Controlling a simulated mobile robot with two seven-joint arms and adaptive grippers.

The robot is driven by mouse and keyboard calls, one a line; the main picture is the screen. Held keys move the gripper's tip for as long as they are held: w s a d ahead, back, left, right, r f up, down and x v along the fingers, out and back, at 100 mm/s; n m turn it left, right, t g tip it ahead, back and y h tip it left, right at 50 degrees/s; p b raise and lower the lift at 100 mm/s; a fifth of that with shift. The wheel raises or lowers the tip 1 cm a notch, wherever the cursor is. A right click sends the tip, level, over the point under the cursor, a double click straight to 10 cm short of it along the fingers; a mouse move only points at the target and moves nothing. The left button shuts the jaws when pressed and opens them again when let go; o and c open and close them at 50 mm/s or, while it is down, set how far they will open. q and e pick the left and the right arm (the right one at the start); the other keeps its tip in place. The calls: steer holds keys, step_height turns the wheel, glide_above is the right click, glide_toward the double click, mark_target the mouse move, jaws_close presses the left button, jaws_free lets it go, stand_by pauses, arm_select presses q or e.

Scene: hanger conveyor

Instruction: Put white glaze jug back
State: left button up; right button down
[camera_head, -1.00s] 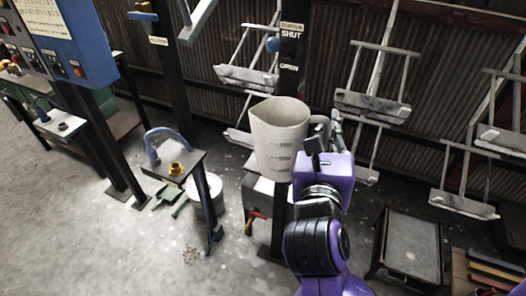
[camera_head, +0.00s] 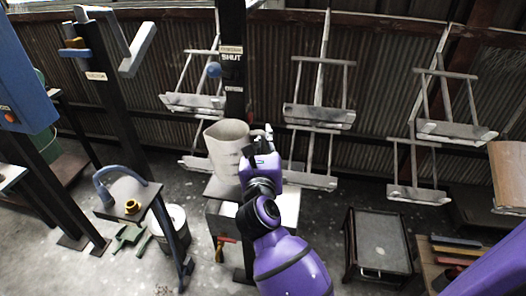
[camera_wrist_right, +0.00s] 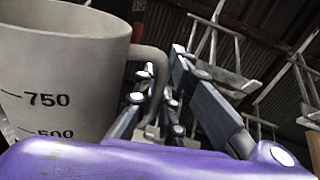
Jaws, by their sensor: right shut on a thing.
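The white glaze jug (camera_head: 226,150) is a pale grey-white measuring jug with a spout and printed marks. It appears nearly upright above or on a small stand (camera_head: 222,191) beside the dark post; I cannot tell whether it touches the stand. My right gripper (camera_head: 262,140) is shut on the jug's handle, on its right side. In the right wrist view the jug (camera_wrist_right: 58,80) fills the left, with 750 and 500 marks showing, and the gripper's fingers (camera_wrist_right: 160,98) are at the handle. My left gripper is not in view.
A post with SHUT and OPEN labels (camera_head: 232,57) stands behind the jug. Hanging racks (camera_head: 319,115) fill the back right. A low trolley (camera_head: 381,240) is at right.

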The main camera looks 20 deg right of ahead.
steer(key=f, duration=0.1)
steer(key=w+f, duration=0.1)
steer(key=f, duration=0.1)
steer(key=shift+f+b, duration=0.3)
steer(key=shift+b, duration=0.05)
steer(key=shift+f, duration=0.15)
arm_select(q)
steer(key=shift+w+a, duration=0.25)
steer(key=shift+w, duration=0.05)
arm_select(e)
steer(key=shift+s, duration=0.1)
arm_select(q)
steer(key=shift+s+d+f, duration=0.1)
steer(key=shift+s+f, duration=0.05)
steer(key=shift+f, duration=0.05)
arm_select(e)
steer(key=c, duration=1.8)
jaws_free()
steer(key=shift+f, duration=0.1)
steer(key=shift+c, duration=0.2)
